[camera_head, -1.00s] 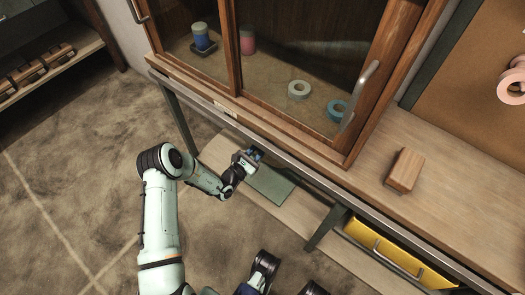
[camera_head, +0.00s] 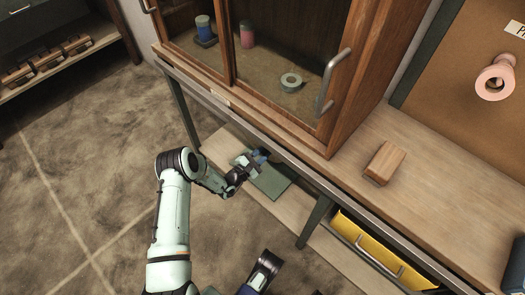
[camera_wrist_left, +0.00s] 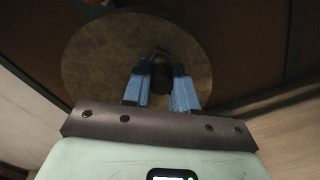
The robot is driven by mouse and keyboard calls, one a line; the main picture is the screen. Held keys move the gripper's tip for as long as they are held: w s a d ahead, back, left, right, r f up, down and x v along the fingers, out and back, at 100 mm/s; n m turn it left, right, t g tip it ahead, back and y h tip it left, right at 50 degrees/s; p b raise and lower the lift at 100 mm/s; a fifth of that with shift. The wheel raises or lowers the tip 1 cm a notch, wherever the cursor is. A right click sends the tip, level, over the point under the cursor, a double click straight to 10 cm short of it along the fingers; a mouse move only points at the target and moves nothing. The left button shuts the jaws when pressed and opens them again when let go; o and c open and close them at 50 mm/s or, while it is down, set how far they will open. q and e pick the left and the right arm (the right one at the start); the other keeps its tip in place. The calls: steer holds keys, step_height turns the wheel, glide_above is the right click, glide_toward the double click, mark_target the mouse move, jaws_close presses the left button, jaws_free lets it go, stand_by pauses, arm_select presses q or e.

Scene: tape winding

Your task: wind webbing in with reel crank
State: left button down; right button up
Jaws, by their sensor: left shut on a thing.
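My left gripper (camera_head: 262,156) is low at the front edge of the bench, beneath the cabinet. In the left wrist view its blue fingers (camera_wrist_left: 160,92) are shut on a dark knob (camera_wrist_left: 160,66). The knob stands in front of a round, tan-brown disc (camera_wrist_left: 100,60), which looks like the reel. In the head view the reel and crank are hidden by the bench edge and my gripper. No webbing can be made out clearly.
The bench (camera_head: 440,185) carries a glazed wooden cabinet (camera_head: 345,110) with a metal handle (camera_head: 333,80) and a wooden block (camera_head: 384,162). A pink roll (camera_head: 495,80) hangs on the board. Below are a yellow drawer (camera_head: 375,255) and a green mat (camera_head: 268,182). Floor at left is open.

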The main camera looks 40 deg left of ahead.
arm_select(q)
steer(key=shift+s+d+f, duration=0.1)
steer(key=shift+d+f, duration=0.15)
steer(key=shift+f, duration=0.4)
steer(key=c, duration=0.9)
jaws_free()
steer(key=shift+s+r, duration=0.1)
steer(key=shift+s, duration=0.05)
steer(key=s+p, duration=0.1)
steer(key=s, duration=0.3)
steer(key=s+p, duration=0.1)
steer(key=s, duration=0.3)
steer(key=s+a+p, duration=0.1)
steer(key=s, duration=0.4)
arm_select(e)
steer(key=w+a+r+t, duration=0.1)
steer(key=w+r, duration=0.2)
steer(key=r, duration=0.2)
steer(key=shift+w+a+r, duration=0.15)
steer(key=shift+a+r, duration=0.05)
